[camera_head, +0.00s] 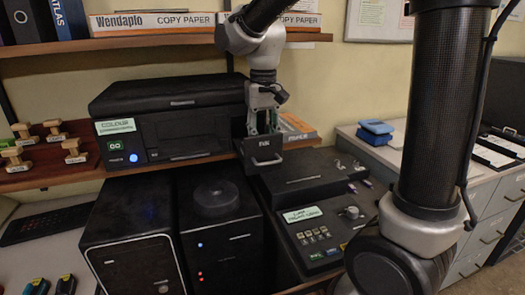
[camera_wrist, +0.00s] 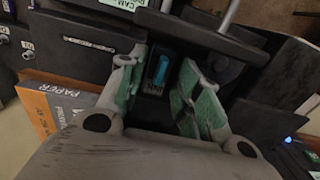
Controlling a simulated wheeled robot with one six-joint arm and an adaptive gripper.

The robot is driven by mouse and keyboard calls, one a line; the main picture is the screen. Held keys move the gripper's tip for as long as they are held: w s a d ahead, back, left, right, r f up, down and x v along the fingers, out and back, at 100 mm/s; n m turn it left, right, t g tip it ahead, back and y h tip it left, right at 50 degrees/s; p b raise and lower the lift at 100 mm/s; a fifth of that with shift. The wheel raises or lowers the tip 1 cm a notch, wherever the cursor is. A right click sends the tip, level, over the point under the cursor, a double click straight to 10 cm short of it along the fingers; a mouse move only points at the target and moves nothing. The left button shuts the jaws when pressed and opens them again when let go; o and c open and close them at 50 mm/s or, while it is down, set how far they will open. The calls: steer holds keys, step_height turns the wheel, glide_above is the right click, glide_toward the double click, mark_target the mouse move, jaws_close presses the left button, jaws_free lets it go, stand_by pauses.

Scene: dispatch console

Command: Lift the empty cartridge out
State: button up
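My gripper (camera_head: 264,126) points down over a dark pulled-out drawer (camera_head: 264,153) at the right end of the printer (camera_head: 182,118). In the wrist view my gripper (camera_wrist: 160,66) is open, with a gap between its green-padded fingers. A small cartridge with a blue-teal top (camera_wrist: 158,70) shows in that gap, down in a dark slot. I see no finger touching it. Whether it is empty cannot be told. The drawer's front bar with two metal posts (camera_wrist: 196,34) lies just beyond the fingers. In the head view the drawer front hides the cartridge.
A shelf with a copy paper box (camera_head: 152,23) is above the printer. Another paper box (camera_head: 297,127) lies behind the drawer. Below are dark units, one with a labelled control panel (camera_head: 318,235). Wooden stamps (camera_head: 74,151) stand at the left. A blue box (camera_head: 375,131) sits on the right counter.

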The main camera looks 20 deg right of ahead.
steer(key=shift+c, duration=0.2)
jaws_close()
